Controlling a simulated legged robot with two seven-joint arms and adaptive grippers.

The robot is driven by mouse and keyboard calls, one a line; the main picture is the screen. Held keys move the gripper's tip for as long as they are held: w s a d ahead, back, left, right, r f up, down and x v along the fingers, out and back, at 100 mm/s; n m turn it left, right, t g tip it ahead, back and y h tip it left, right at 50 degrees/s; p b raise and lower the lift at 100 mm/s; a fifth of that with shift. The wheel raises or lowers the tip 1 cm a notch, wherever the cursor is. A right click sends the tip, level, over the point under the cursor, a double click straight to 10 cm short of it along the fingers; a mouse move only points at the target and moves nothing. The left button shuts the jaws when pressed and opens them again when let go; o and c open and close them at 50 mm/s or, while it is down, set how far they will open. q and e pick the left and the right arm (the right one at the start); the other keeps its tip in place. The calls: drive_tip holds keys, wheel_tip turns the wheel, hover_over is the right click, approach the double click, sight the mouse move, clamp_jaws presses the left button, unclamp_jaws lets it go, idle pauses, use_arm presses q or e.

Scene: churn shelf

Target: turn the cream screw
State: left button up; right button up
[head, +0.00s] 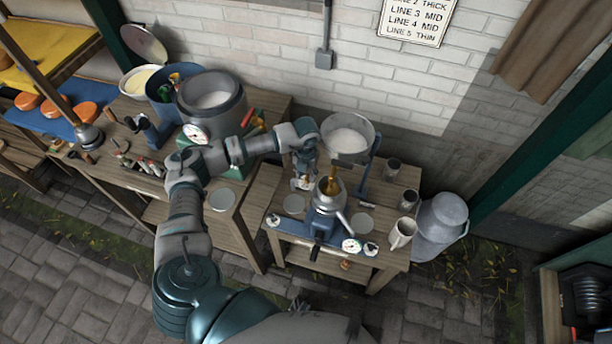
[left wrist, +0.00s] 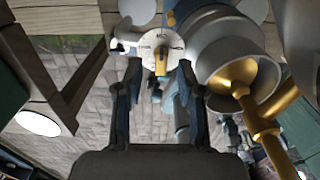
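In the left wrist view a white round dial (left wrist: 152,47) with dark lettering carries a yellow-brass pointer or screw (left wrist: 161,63). My left gripper (left wrist: 158,70) is open, its two dark fingers on either side of the pointer with gaps to both. Nothing is held. In the head view my left gripper (head: 303,183) hangs beside the separator (head: 328,200), left of its brass part and below the bowl (head: 347,136). The dial's place behind the gripper is hard to make out there. My right gripper is not in view.
A wall sign (head: 416,20) lists lines with THICK, MID and THIN. Metal cups (head: 409,201), a white jug (head: 402,233) and a milk can (head: 440,225) stand right of the separator. A large pot (head: 212,97) with a gauge is behind my left arm. A brass spout (left wrist: 235,77) is close right of the fingers.

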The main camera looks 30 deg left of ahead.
sight(306, 178)
use_arm(q)
wheel_tip(306, 178, up, 10)
drive_tip(key=shift+r, duration=0.25)
drive_tip(key=shift+s+f, duration=0.1)
idle(0.5)
